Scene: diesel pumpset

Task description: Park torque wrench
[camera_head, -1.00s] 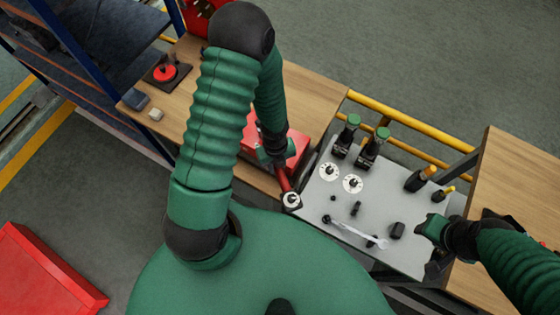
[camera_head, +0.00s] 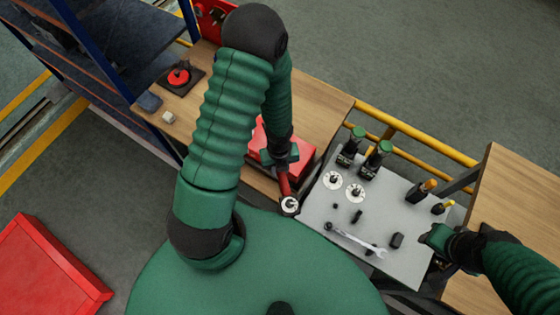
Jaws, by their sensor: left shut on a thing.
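My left gripper (camera_head: 281,158) is shut on a red-handled tool (camera_head: 284,184), which looks like the torque wrench. Its round pale end with a dark centre (camera_head: 289,204) points toward my body, beside the left edge of the grey panel (camera_head: 318,208). The gripper is over the near side of a red box (camera_head: 305,156) on the wooden bench; whether the tool touches the box is unclear. My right gripper (camera_head: 433,240) is at the panel's right edge, with its fingers too dark and small to read.
The panel holds a silver spanner (camera_head: 357,240), two white discs, two green-topped fittings (camera_head: 378,155) and small dark parts. A red button (camera_head: 179,76) sits on the wooden bench (camera_head: 318,98). Yellow rails run behind. A red cabinet (camera_head: 45,270) stands lower left.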

